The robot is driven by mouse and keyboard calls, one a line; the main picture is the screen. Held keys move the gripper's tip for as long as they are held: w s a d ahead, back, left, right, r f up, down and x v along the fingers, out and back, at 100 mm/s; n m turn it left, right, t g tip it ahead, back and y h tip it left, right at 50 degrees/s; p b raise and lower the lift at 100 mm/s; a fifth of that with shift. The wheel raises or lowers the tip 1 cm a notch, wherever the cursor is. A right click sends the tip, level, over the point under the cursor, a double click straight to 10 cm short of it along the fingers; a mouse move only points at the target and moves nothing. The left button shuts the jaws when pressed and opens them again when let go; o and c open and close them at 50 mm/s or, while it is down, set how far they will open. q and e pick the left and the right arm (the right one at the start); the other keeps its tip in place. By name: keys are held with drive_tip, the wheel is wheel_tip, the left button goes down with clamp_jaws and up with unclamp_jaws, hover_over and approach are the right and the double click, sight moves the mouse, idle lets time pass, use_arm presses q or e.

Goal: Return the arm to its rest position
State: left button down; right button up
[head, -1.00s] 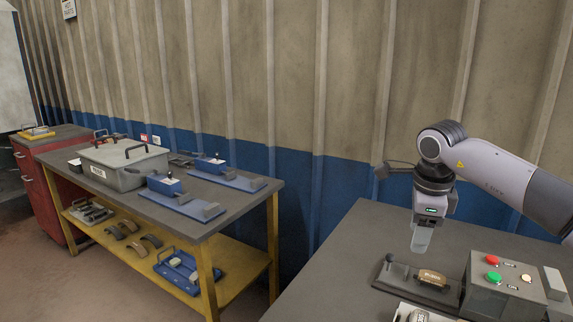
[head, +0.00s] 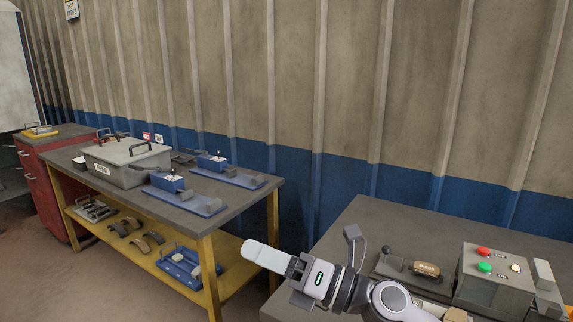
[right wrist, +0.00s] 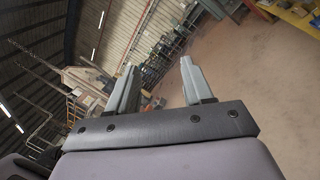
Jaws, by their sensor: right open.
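My right arm comes in at the lower right of the head view. Its gripper (head: 266,256) points left over the gap between the two tables, near the left edge of the grey table. In the right wrist view the two fingers (right wrist: 157,85) stand apart with nothing between them, so it is open and empty. Beyond them is the open hall with its floor. My left gripper is not in view.
The grey table (head: 345,232) holds a fixture with a brown brake shoe (head: 427,269) and a button box (head: 497,280). The yellow-legged workbench (head: 213,223) carries a grey lidded bin (head: 128,163) and blue fixtures (head: 188,197). A corrugated wall (head: 350,100) stands behind.

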drive_tip(key=w+d+f+m+t+h, duration=0.1)
drive_tip(key=d+m+t+h, duration=0.45)
drive_tip(key=m, duration=0.45)
drive_tip(key=d+f+m+t+h, duration=0.2)
drive_tip(key=d+m+t+h, duration=0.4)
drive_tip(key=m, duration=0.5)
drive_tip(key=s+d+f+m+g+h, duration=0.35)
drive_tip(key=d+f+m+h, duration=0.25)
drive_tip(key=d+f+m, duration=0.3)
drive_tip(key=s+d+f+m+g, duration=0.25)
drive_tip(key=s+f+g, duration=0.2)
drive_tip(key=s, duration=0.35)
drive_tip(key=s+d+f+m+g+h, duration=0.1)
drive_tip(key=s+d+f+m+g, duration=0.15)
drive_tip(key=s+f, duration=0.4)
drive_tip(key=s+d+f+m+g, duration=0.1)
drive_tip(key=s+f+m+g, duration=0.35)
drive_tip(key=s, duration=0.55)
drive_tip(key=w+a+f+n+t+y+b, duration=0.1)
drive_tip(key=w+a+f+t+b, duration=0.15)
drive_tip(key=w+f+b, duration=0.4)
drive_tip(key=w+a+f+t+y+b, duration=0.15)
drive_tip(key=f+t+b, duration=0.25)
drive_tip(key=f, duration=0.6)
wheel_tip(320, 180, up, 10)
drive_tip(key=s+d+p, duration=0.1)
drive_tip(key=p, duration=1.1)
drive_tip(key=shift+s+r+h+p, duration=0.15)
drive_tip(key=shift+h+p, duration=0.15)
drive_tip(key=shift+p, duration=0.1)
